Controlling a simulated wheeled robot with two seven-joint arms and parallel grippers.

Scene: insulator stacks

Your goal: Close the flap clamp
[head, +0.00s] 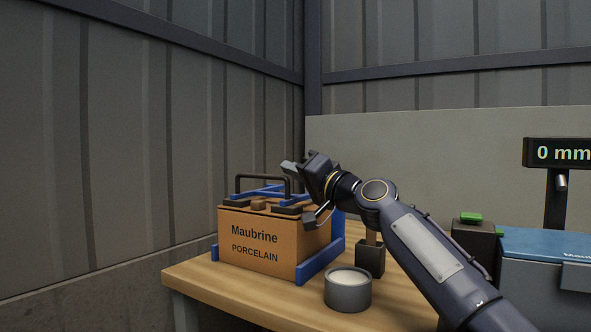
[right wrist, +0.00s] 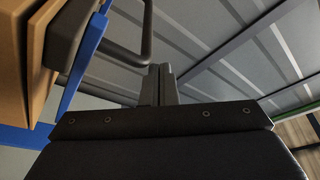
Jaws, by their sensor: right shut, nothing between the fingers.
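A brown cardboard box (head: 257,238) lettered "Maubrine PORCELAIN" stands on the wooden table in a blue holder (head: 321,264). The flap clamp, a blue frame (head: 262,191) with a dark bar handle (head: 262,177) and dark pads, lies over the box top; whether it is latched I cannot tell. My right gripper (head: 289,167) is shut and empty, above the right part of the box top near the handle. In the right wrist view its fingertips (right wrist: 160,72) are together, with the dark handle (right wrist: 147,35) just beyond and the box (right wrist: 38,60) at left. My left gripper is out of view.
A grey round cup (head: 347,293) with pale contents and a dark holder (head: 370,260) stand right of the box, near my right arm. Farther right are a black block with a green top (head: 470,217), a blue-topped case (head: 550,245) and a "0 mm" display (head: 560,153). Walls enclose the back.

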